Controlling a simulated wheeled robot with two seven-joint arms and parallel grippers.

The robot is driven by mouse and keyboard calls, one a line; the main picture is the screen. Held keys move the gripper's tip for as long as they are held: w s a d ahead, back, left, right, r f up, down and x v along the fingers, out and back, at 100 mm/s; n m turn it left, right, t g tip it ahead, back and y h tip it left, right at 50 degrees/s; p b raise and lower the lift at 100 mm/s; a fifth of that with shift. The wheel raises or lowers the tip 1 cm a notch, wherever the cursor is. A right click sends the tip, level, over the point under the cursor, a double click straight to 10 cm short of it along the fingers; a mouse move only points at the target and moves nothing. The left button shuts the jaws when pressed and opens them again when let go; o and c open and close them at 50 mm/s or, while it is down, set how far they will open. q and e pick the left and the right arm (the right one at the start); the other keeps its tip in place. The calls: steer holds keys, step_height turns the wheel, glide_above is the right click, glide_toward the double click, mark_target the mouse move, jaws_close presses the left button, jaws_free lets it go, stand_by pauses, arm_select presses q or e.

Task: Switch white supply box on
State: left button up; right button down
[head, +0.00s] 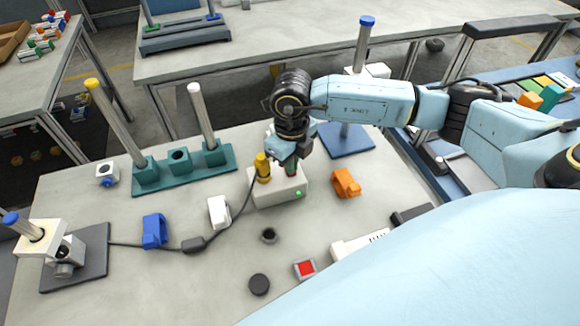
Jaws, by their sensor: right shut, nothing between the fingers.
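The white supply box (268,197) stands on the near table, right of its middle. A small green light shows on its front face at the right. A yellow plug (262,170) with a dark cable stands on the left of its top. My right gripper (290,168) points down over the right part of the box top, beside the yellow plug. It is shut and holds nothing. Its fingertips are at or just above the top; I cannot tell if they touch. The gripper hides that part of the top, including any switch there. My left gripper is not in view.
The cable runs left to a grey base with a white device (45,238). A teal rack (180,170) with posts stands behind left. An orange clip (346,183) lies just right of the box, a white block (219,212) to its left. A red-topped button (305,269) lies in front.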

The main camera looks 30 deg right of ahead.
step_height(320, 180, up, 7)
steer(key=p, duration=0.4)
steer(key=shift+f, duration=0.1)
stand_by(0.6)
